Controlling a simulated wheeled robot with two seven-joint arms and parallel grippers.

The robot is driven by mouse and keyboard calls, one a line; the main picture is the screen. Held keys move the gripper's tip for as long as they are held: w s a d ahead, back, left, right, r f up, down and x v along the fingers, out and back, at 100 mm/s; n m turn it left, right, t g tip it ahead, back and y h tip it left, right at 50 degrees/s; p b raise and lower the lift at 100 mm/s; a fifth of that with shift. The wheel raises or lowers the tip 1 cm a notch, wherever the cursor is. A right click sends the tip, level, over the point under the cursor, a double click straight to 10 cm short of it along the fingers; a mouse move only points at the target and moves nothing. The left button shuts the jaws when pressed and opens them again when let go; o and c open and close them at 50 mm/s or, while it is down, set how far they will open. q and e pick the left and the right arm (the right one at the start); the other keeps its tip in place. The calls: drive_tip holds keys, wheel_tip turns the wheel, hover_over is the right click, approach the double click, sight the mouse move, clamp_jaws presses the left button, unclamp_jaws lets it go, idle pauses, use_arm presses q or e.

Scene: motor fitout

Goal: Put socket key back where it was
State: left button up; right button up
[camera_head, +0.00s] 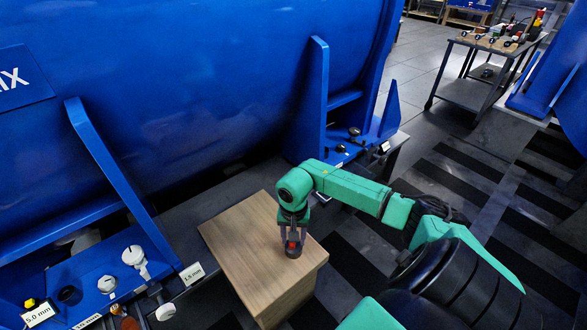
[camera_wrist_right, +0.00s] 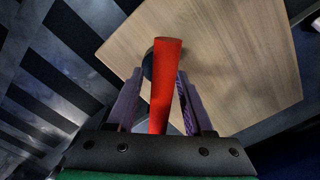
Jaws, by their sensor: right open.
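The socket key (camera_head: 292,245) stands upright on the wooden block (camera_head: 235,235), with a red shaft and a dark round lower end. In the right wrist view its red shaft (camera_wrist_right: 166,85) runs up between the two fingers, and its dark end rests against the wood top. My right gripper (camera_head: 293,236) points down over the key, with its fingers on both sides of the shaft. In the right wrist view the right gripper (camera_wrist_right: 158,90) is open, with gaps between shaft and fingers. My left gripper is out of view.
A blue ledge at the lower left carries white fittings (camera_head: 134,257) and size labels, one reading 5.0 mm (camera_head: 38,313). A blue bracket (camera_head: 314,110) rises behind the block. A cart (camera_head: 470,95) with several tools stands at the back right. The block's left top is bare.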

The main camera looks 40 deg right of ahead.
wheel_tip(320, 180, up, 12)
drive_tip(key=shift+r+p, duration=0.15)
drive_tip(key=shift+p, duration=1)
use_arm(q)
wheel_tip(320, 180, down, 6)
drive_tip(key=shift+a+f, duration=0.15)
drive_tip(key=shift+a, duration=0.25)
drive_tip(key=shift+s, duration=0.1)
